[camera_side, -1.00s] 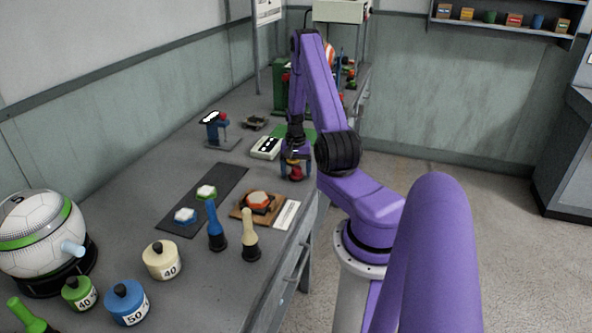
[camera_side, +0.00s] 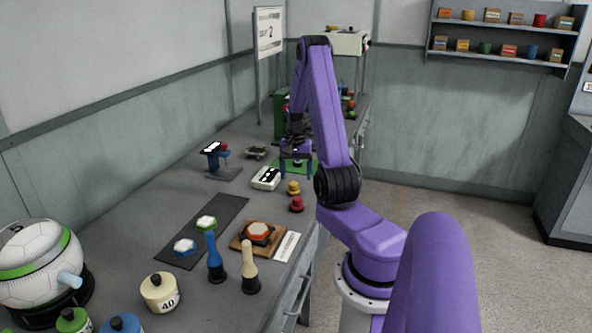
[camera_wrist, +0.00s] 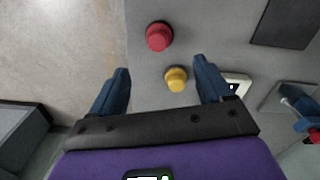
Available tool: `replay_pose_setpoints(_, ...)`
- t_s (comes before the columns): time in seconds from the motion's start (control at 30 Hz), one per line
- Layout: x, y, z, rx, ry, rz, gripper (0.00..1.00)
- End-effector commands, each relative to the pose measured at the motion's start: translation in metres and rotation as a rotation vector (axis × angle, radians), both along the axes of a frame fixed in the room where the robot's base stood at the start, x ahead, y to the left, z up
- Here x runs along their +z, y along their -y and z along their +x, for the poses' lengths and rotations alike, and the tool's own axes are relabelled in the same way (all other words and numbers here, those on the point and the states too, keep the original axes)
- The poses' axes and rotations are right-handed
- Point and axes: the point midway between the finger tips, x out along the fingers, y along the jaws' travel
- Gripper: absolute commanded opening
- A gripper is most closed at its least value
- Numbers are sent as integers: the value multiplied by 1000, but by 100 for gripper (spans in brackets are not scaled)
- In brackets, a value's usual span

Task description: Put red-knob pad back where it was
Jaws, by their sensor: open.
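A red-knobbed pad (camera_side: 296,204) stands upright on the bench near its right edge. It shows as a red disc in the wrist view (camera_wrist: 159,37). A yellow-knobbed pad (camera_side: 293,187) stands just behind it in the side view and also shows in the wrist view (camera_wrist: 176,78). My gripper (camera_side: 296,174) is open and empty, beyond and above the two pads. In the wrist view my gripper (camera_wrist: 161,68) has its blue fingers spread wide, with the yellow pad showing between them and the red pad past the tips. Neither pad touches a finger.
A white box with black dots (camera_side: 266,178) lies left of the pads. A blue stand with a red knob (camera_side: 218,160) is further left. A wooden board with a red-topped hexagonal piece (camera_side: 240,243) is nearer the camera.

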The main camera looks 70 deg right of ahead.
Motion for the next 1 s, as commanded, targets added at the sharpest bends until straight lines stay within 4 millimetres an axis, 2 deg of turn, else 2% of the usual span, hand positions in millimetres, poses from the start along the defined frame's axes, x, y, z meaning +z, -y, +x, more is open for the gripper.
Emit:
replay_pose_setpoints(0.17, 11, -5, 6, 25, 1, -1, 79)
replay_pose_setpoints(0.27, 18, -22, 22, 101, 1, -1, 79)
replay_pose_setpoints(0.33, 25, -42, 39, 188, 4, -3, 79)
replay_pose_setpoints(0.5, 45, -107, 76, 443, 7, -4, 79)
replay_pose_setpoints(0.67, 61, -172, 93, 684, 11, -5, 79)
replay_pose_setpoints(0.83, 77, -241, 93, 942, 15, -5, 79)
replay_pose_setpoints(1.0, 90, -304, 75, 1198, 20, -4, 79)
